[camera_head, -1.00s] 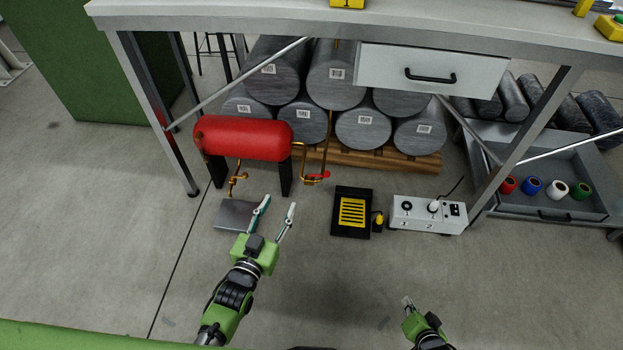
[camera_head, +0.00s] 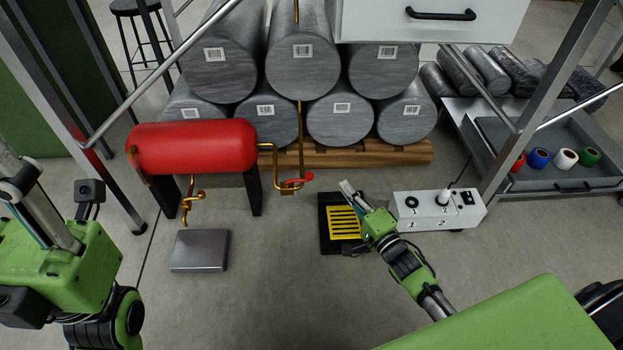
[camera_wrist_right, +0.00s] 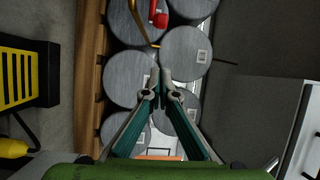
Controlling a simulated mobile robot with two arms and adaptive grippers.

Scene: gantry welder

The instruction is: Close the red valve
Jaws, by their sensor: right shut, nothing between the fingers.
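The red valve handle (camera_head: 298,180) sits on brass piping at the right end of a red tank (camera_head: 190,147). It also shows at the top of the right wrist view (camera_wrist_right: 158,14). My right gripper (camera_head: 347,187) is shut and empty. Its tips are to the right of the valve and apart from it, over the black and yellow tool stand. In the right wrist view the fingers (camera_wrist_right: 160,76) meet in front of the grey cylinders. My left gripper (camera_head: 18,180) is at the left edge, partly cut off, left of the tank; its opening is unclear.
Grey cylinders (camera_head: 304,67) are stacked on a wooden pallet (camera_head: 370,154) behind the valve. A black and yellow stand (camera_head: 341,222), a white control box (camera_head: 437,211) and a grey metal plate (camera_head: 199,250) are on the floor. Table legs stand on both sides, with a drawer (camera_head: 430,20) above.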

